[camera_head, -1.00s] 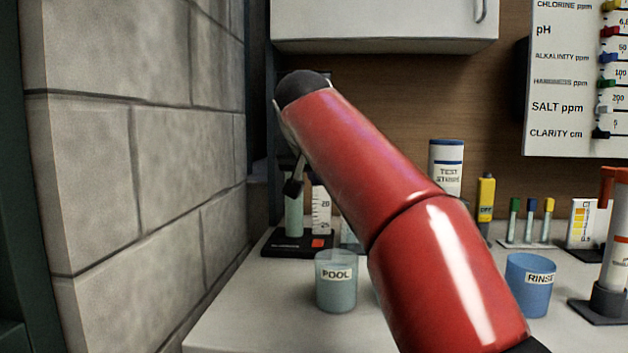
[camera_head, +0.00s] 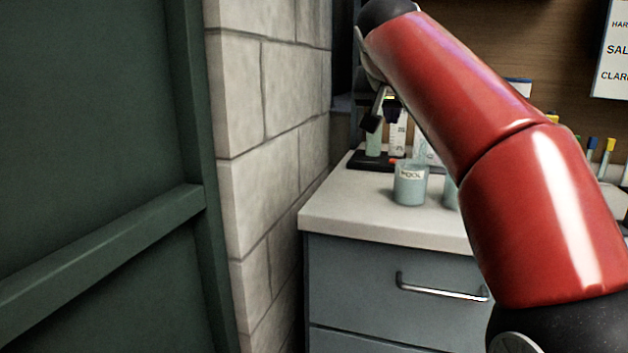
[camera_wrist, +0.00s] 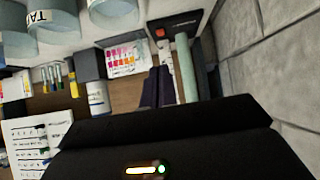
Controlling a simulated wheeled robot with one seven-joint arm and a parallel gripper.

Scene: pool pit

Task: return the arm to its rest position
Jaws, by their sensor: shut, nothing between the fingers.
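My red arm (camera_head: 455,95) reaches from the lower right up to the upper left of the head view, bent at its wrist. My gripper (camera_head: 380,114) hangs below the wrist in front of the stand at the back left of the counter, partly hidden by the arm. In the wrist view the dark fingers of my gripper (camera_wrist: 158,88) are close together with nothing between them. A pale green tube (camera_wrist: 187,70) shows beside them there; whether it touches them I cannot tell.
The POOL cup (camera_head: 410,188) stands on the white counter (camera_head: 345,212), with another cup partly behind my arm. A block wall (camera_head: 275,110) and a dark green panel (camera_head: 90,130) are at the left. Several cups, a bottle (camera_wrist: 97,98) and charts show in the wrist view.

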